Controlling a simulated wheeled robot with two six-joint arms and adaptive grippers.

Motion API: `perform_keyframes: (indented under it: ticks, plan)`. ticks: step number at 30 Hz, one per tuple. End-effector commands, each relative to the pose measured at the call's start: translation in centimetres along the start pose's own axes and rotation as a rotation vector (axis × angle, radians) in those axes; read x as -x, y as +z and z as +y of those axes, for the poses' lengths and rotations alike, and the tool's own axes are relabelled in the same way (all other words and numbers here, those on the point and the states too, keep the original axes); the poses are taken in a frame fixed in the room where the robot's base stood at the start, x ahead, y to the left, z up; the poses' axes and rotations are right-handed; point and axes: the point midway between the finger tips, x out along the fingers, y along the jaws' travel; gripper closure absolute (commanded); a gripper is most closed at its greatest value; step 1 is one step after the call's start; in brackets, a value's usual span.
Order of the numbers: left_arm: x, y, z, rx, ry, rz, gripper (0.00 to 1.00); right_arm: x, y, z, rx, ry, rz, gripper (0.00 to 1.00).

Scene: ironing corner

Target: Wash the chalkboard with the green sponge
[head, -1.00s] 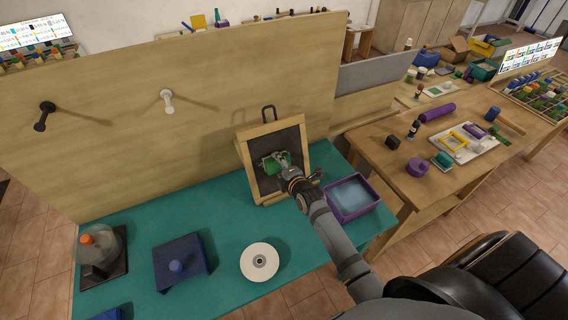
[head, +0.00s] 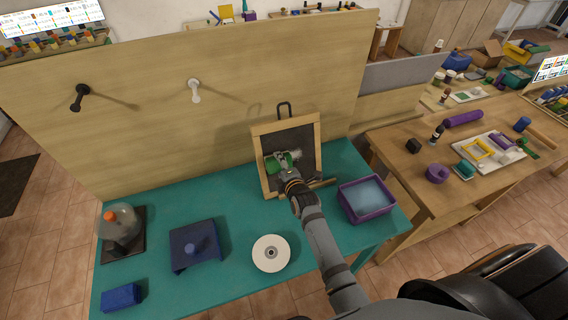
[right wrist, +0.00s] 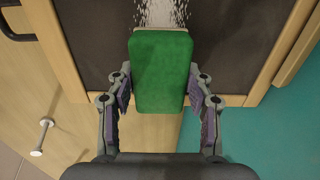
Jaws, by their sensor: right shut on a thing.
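The chalkboard (head: 301,142) is a dark panel in a wooden frame, leaning upright on the teal table against the wooden partition. My right gripper (head: 287,166) is shut on the green sponge (head: 277,162), in front of the left part of the board. In the right wrist view the sponge (right wrist: 160,72) sits between both fingers of my gripper (right wrist: 160,100), over the dark chalkboard surface (right wrist: 95,40). A white speckled patch (right wrist: 160,14) shows on the board just beyond the sponge. Whether the sponge touches the board I cannot tell. My left gripper is out of view.
A purple basin (head: 366,214) of water stands right of the board. A white disc (head: 270,253), a dark blue block with a knob (head: 195,246), a glass dome (head: 118,224) and a blue block (head: 121,297) occupy the table's left and front. Pegs (head: 195,88) stick out from the partition.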

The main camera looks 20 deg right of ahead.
Motion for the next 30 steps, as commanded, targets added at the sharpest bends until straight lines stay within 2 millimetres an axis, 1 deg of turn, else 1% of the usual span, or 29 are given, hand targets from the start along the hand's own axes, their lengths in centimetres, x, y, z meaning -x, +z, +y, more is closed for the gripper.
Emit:
perform_keyframes:
  ticks: [4,6,12,19,23,30]
  plan:
    - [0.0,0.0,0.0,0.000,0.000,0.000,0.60,0.0,0.0,0.1,0.001,0.001,0.000,0.79]
    - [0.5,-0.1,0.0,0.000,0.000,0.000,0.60,0.4,0.1,0.2,0.001,0.001,0.000,0.79]
    - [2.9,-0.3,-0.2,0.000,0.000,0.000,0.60,2.8,0.1,0.5,0.000,-0.003,0.000,0.79]
    - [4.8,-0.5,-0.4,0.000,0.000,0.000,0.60,5.3,0.0,0.4,0.000,-0.001,0.000,0.79]
    - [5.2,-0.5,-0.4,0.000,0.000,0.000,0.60,6.0,0.1,0.2,0.000,0.000,0.000,0.79]
    - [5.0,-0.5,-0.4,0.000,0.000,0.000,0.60,6.0,0.1,0.0,0.000,0.001,0.000,0.79]
